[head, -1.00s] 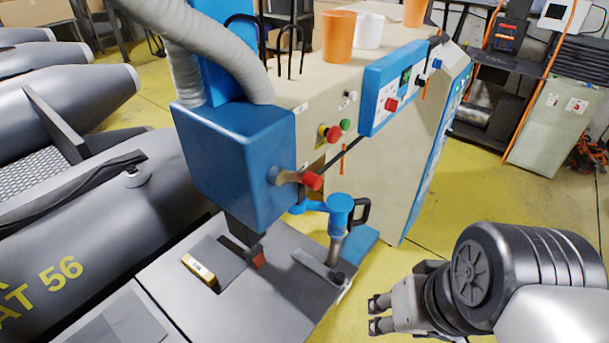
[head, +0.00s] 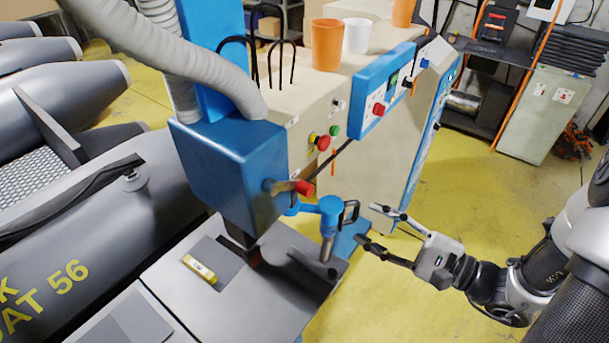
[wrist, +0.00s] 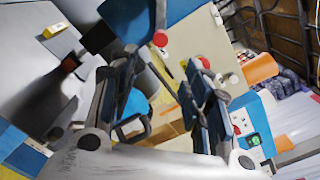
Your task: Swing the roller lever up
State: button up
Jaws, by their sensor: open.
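A short lever with a red knob (head: 303,187) sticks out of the side of the blue machine head (head: 235,175), pointing right and nearly level. Its red knob also shows in the wrist view (wrist: 160,40), between my fingers. Below it are a blue swing arm (head: 330,206) on a metal post and a black loop handle (head: 350,213). The handle is low in the wrist view (wrist: 133,128). I cannot tell which part is the roller lever. My gripper (head: 369,223) is open and empty, right of the black handle and apart from the red knob.
The beige cabinet (head: 365,170) carries buttons, a blue control panel (head: 384,90) and orange and white cups. A grey worktable (head: 190,312) with a yellow block lies below the head. Grey inflatable boats (head: 100,235) fill the left. Yellow floor is free at the right.

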aim_at(311, 191)
jog(key=x, duration=1.7)
jog(key=shift+w, duration=0.3)
jog(key=shift+c, duration=0.3)
grip_shut()
